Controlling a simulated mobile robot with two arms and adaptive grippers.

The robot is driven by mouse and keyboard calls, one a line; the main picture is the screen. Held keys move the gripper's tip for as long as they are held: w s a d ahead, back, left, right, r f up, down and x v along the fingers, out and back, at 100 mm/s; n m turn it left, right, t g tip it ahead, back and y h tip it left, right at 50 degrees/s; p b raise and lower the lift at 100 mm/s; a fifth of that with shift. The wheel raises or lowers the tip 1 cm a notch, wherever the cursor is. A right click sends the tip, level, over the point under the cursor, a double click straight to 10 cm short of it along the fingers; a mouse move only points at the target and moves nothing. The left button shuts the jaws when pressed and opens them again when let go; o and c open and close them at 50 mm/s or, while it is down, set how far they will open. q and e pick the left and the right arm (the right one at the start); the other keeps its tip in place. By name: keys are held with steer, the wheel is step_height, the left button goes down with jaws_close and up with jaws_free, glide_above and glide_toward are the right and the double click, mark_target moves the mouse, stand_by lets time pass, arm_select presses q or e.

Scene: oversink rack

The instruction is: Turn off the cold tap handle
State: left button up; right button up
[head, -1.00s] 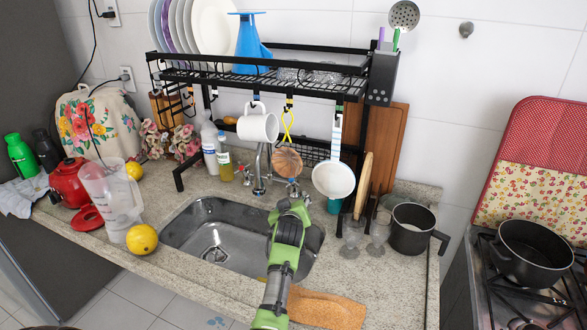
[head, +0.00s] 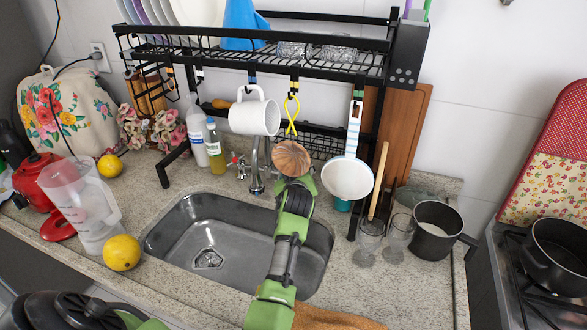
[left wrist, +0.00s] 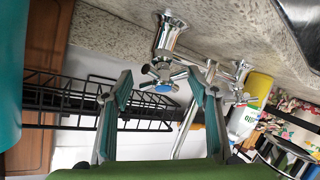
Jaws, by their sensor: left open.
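The chrome tap (head: 257,168) stands behind the sink. Its red-marked handle (head: 236,160) shows in the head view, left of the spout. The cold tap handle, with a blue cap (left wrist: 163,87), shows in the left wrist view; in the head view it is hidden behind my left gripper (head: 297,187) and a hanging wooden utensil. In the left wrist view my left gripper (left wrist: 161,98) is open, its two fingers on either side of the cold handle, with nothing gripped. I cannot tell whether a finger touches it. My right gripper is not in view.
The round wooden utensil (head: 291,158) hangs close above my left gripper. A white pan (head: 347,180) and white mug (head: 254,117) hang from the black rack (head: 250,62). The steel sink (head: 185,235) is empty. Glasses (head: 368,240) stand to the right.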

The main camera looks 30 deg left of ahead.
arm_select(q)
steer(key=shift+s+d+r, duration=0.1)
steer(key=shift+r, duration=0.05)
steer(key=c, duration=0.9)
steer(key=shift+c, duration=1.1)
steer(key=m+t+h+p, duration=0.1)
steer(key=m+p, duration=0.1)
steer(key=m+h+p, duration=0.1)
steer(key=m+p, duration=0.1)
steer(key=shift+s+r+m+t, duration=0.15)
steer(key=shift+m+t, duration=0.25)
steer(key=shift+m+t+h+p, duration=0.3)
steer(key=shift+m+h+p, duration=0.1)
steer(key=shift+m+p, duration=0.25)
steer(key=shift+d+f, duration=0.1)
steer(key=shift+f, duration=0.15)
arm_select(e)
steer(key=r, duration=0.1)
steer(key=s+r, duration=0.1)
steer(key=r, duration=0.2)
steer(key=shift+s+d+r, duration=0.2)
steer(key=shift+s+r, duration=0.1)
arm_select(q)
steer(key=shift+r, duration=0.1)
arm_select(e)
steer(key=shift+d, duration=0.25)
